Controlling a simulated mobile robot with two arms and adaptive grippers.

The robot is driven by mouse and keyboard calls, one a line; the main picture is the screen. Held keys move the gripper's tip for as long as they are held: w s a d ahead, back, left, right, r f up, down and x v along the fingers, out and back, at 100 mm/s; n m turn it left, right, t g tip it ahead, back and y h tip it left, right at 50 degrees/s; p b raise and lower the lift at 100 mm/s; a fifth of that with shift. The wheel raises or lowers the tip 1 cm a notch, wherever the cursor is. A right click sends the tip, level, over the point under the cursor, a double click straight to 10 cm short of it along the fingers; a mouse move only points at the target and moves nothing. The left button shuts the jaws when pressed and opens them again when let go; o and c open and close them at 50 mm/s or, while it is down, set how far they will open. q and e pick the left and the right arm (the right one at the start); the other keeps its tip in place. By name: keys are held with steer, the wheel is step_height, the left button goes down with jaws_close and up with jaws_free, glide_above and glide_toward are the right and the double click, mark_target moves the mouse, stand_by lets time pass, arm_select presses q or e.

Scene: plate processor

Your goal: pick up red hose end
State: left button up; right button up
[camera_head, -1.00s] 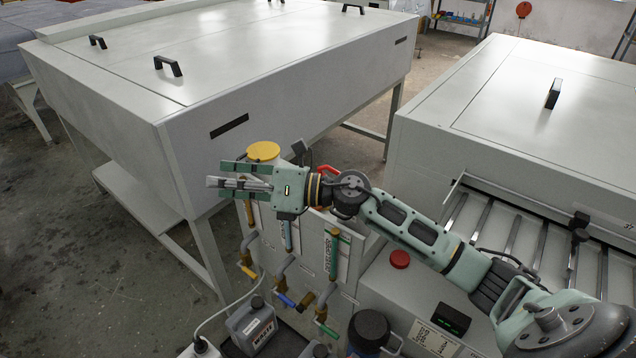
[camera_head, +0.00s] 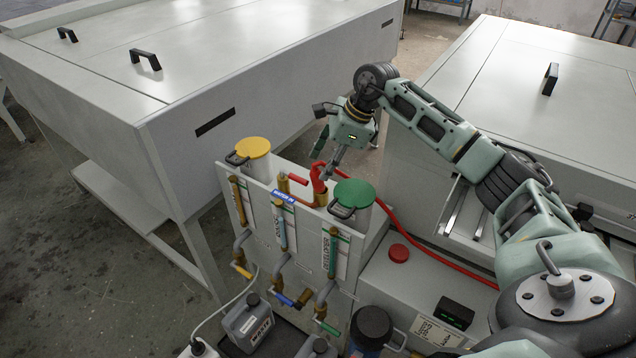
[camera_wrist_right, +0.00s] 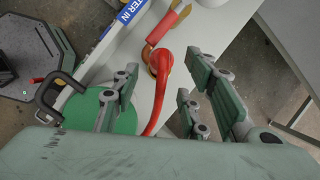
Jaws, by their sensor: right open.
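The red hose end (camera_head: 318,178) is a curved red elbow at the top of the panel, between the yellow and green lids, on a brass-coloured fitting (camera_head: 321,198). The red hose (camera_head: 425,244) runs from there to the right. My right gripper (camera_head: 326,168) points down just above and beside the hose end, partly covering it. In the right wrist view its open fingers (camera_wrist_right: 158,85) stand on either side of the hose line, with the red elbow (camera_wrist_right: 161,62) beyond and between the tips. The gripper is empty. Contact cannot be told. My left gripper is not in view.
A valve with a red handle (camera_head: 294,179) sits close left of the hose end. The yellow lid (camera_head: 253,147) and green lid (camera_head: 354,193) flank it. A large grey cabinet (camera_head: 220,75) stands behind left, another machine (camera_head: 500,80) right. A red button (camera_head: 399,253) is in front.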

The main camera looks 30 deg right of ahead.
mark_target(319, 190)
steer(key=p+x, duration=0.1)
steer(key=x, duration=0.3)
steer(key=shift+a+f, duration=0.25)
steer(key=shift+f, duration=0.1)
jaws_close()
